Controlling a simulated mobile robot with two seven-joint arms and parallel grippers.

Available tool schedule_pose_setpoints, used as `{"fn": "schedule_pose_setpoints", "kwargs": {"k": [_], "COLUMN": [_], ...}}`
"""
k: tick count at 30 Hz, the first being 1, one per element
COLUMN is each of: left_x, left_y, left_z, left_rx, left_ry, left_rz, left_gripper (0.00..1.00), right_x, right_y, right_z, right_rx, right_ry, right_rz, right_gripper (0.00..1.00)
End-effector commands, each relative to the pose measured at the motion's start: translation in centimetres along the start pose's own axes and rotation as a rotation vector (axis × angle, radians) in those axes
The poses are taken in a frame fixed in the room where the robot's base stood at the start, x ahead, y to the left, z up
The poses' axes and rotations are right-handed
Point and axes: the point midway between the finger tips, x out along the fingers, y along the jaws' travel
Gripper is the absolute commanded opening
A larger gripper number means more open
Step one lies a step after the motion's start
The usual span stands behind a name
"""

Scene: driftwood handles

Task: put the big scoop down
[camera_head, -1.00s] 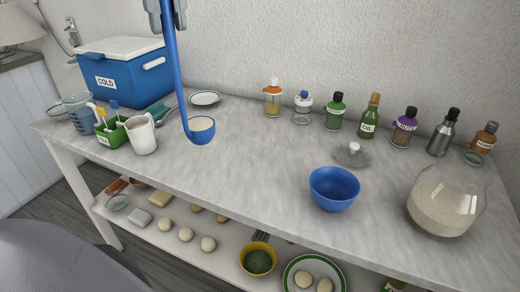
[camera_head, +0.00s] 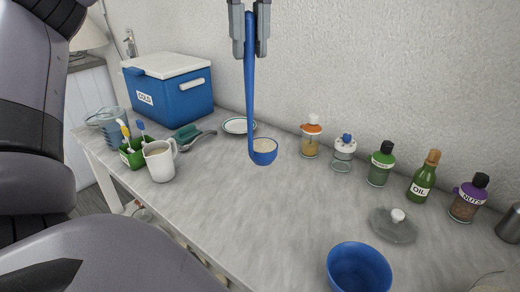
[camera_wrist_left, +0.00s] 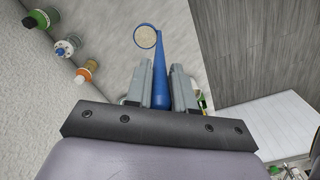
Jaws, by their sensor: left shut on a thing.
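My left gripper (camera_head: 250,48) is shut on the upper part of the handle, which hangs upright with the cup at the bottom. The cup appears low over the grey worktop (camera_head: 225,195); I cannot tell whether it touches. My right gripper is not in view.
A blue bowl (camera_head: 359,268) stands at the front right, with a glass lid (camera_head: 393,226) behind it. Several bottles, including the oil (camera_head: 423,180), line the wall. A white mug (camera_head: 160,162), green caddy (camera_head: 133,156) and cooler (camera_head: 175,95) stand left. The middle worktop is clear.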

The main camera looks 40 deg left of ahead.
Motion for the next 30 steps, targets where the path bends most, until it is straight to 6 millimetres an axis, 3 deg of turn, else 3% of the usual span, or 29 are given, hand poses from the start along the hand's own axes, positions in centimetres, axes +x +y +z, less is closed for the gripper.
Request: {"fn": "schedule_pose_setpoints", "kwargs": {"k": [9, 24, 27, 30], "left_x": [4.5, 9.9, 12.8, 13.9], "left_y": [0.0, -0.1, -0.1, -0.1], "left_z": [0.0, 0.0, 0.0, -0.1], "left_rx": [-0.001, -0.002, -0.003, -0.004], "left_ry": [-0.003, -0.001, -0.001, 0.000], "left_rz": [-0.001, 0.000, 0.000, 0.001], "left_gripper": [0.00, 0.00, 0.00, 0.00], "right_x": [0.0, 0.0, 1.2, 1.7], "right_y": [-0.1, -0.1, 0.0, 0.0], "right_z": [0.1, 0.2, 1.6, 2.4], "right_rx": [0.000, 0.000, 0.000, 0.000], "right_ry": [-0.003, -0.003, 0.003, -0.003], "right_rz": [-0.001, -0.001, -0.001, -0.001], "right_gripper": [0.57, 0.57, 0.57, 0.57]}}
